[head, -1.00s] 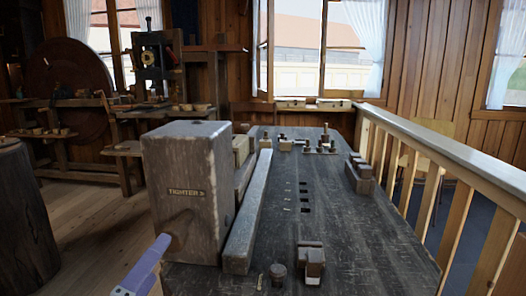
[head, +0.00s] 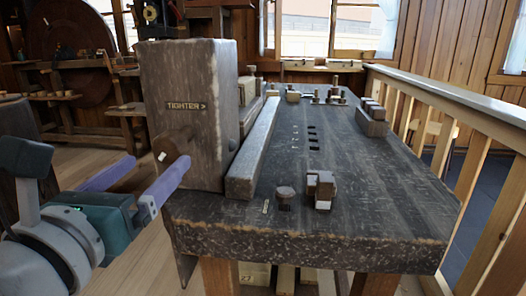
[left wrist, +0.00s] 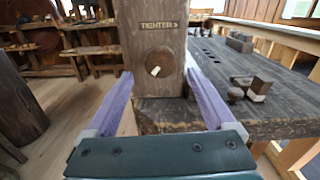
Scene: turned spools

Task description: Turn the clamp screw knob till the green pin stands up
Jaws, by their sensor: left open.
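The clamp screw knob (head: 176,146) is a round brown knob on the front of a tall wooden block (head: 188,85) marked "TIGHTER >". A small white mark shows on the knob's face. In the left wrist view the knob (left wrist: 153,62) sits centred between the fingers, its white mark low on the face. My left gripper (head: 155,172) is open, its two purple fingers reaching toward the block on either side of the knob. I cannot tell whether they touch it. I cannot make out a green pin standing up. My right gripper is not in view.
The dark workbench (head: 330,220) runs away to the right. A long wooden bar (head: 252,150) lies beside the block. A small round peg (head: 285,195) and a small wooden piece (head: 321,187) stand near the front edge. A wooden railing (head: 460,105) lines the right side.

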